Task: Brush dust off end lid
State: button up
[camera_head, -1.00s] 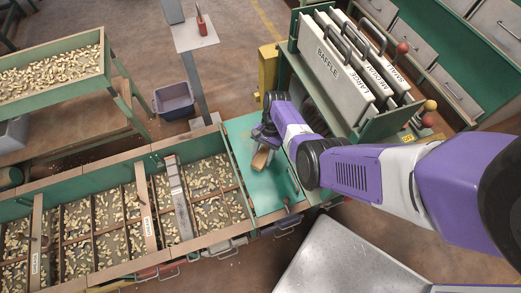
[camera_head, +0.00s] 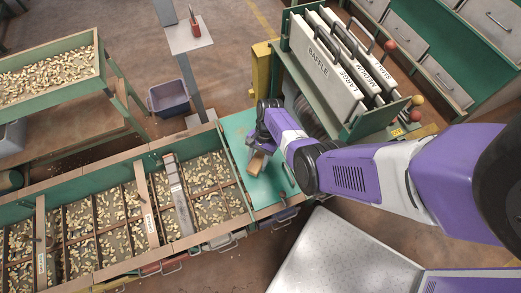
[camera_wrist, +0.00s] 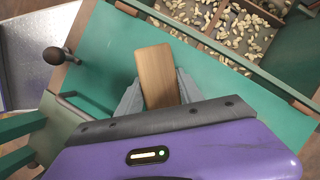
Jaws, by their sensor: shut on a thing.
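The end lid (camera_head: 240,129) is a flat green panel at the right end of the nut trough; it fills much of the wrist view (camera_wrist: 110,60). My gripper (camera_head: 258,150) is over the lid, shut on a wooden block, seemingly the brush's handle (camera_wrist: 156,72). The brush (camera_head: 256,162) also shows below my gripper in the head view. Its bristles are hidden, so I cannot tell whether they touch the lid. I can make out no dust on the lid.
The trough's nut compartments (camera_head: 100,220) lie left of the lid. A rack of labelled baffles (camera_head: 325,75) stands behind my arm. A grey bin (camera_head: 170,98) is on the floor.

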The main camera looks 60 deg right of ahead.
jog(key=shift+a+f, duration=0.1)
jog(key=shift+a, duration=0.15)
jog(key=shift+w+d+b, duration=0.35)
jog(key=shift+w+b, duration=0.15)
jog(key=shift+w, duration=0.05)
jog(key=shift+w+d+b, duration=0.75)
jog(key=shift+w+b, duration=0.1)
jog(key=shift+w, duration=0.25)
jog(key=w+b, duration=0.1)
jog(key=w+d+b, duration=0.1)
jog(key=b, duration=0.1)
jog(key=shift+w+d+f, duration=0.1)
jog(key=shift+w+d, duration=0.05)
jog(key=shift+d, duration=0.15)
jog(key=shift+w+d+b, duration=0.2)
jog(key=shift+w+b, duration=0.1)
